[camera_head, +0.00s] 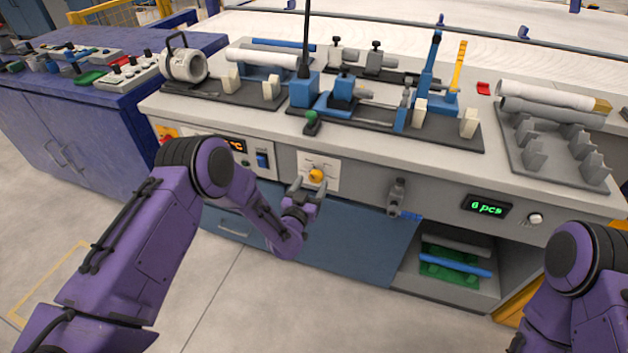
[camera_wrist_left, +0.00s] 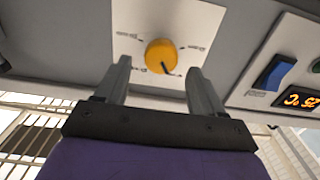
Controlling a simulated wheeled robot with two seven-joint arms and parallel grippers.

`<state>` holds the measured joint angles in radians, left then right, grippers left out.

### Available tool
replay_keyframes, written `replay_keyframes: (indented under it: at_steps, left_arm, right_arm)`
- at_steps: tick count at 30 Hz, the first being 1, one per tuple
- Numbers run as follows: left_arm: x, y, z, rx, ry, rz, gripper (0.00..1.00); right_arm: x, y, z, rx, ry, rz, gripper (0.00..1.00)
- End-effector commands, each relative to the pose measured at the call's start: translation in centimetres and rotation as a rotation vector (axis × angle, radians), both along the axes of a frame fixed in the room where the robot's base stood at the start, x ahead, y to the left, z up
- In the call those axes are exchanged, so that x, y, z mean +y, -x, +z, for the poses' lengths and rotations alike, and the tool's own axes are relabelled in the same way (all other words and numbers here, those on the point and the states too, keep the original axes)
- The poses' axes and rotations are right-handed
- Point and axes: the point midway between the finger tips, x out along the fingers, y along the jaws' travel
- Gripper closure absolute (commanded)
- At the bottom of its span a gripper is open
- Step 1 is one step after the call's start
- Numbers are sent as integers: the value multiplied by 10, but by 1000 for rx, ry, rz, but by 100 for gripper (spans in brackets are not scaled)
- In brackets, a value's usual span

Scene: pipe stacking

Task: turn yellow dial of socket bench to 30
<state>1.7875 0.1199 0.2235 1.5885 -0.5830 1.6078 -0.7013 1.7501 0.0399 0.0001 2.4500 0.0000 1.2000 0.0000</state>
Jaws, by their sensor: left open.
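The yellow dial (camera_head: 316,176) sits on a white marked plate (camera_head: 327,165) on the front panel of the socket bench (camera_head: 365,182). In the left wrist view the dial (camera_wrist_left: 161,56) is round, with a dark pointer mark toward its lower right. The plate's printed marks are too small to read. My left gripper (camera_head: 308,187) is open in front of the dial. In the left wrist view its two fingers (camera_wrist_left: 158,80) stand on either side and slightly below the dial, apart from it. My right gripper is out of view; only my right arm shows at the lower right.
A blue switch (camera_head: 262,160) and an orange display (camera_head: 235,145) are left of the dial plate. A grey valve-like fitting (camera_head: 397,195) with a blue handle sticks out to the right. A green counter display (camera_head: 487,207) is farther right. Pipes and clamps fill the bench top.

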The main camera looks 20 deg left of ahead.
Motion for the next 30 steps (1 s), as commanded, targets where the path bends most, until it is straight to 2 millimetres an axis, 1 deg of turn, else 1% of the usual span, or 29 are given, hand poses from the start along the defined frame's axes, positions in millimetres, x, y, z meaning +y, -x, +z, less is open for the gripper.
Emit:
replay_keyframes:
  at_steps: [1,3,6,9,14,15,17,18,20,30]
  left_arm:
    - [2,-9,0,0,0,5,32]
    - [0,-19,-1,0,1,2,32]
    - [0,-28,-1,2,1,1,32]
    - [0,-32,-1,3,0,1,32]
    - [0,-32,-1,4,1,1,32]
    - [0,-32,-1,4,1,1,35]
    - [0,-32,-1,4,1,1,54]
    - [0,-32,-1,4,1,1,67]
    - [0,-32,-1,4,1,1,86]
    - [0,-31,-2,5,38,1,86]
  right_arm:
    - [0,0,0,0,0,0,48]
    - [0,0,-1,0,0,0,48]
    - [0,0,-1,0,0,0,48]
    - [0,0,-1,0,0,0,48]
    - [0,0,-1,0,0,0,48]
    - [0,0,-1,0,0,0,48]
    - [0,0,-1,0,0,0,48]
    - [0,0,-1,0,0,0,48]
    - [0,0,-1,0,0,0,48]
    - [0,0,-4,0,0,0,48]
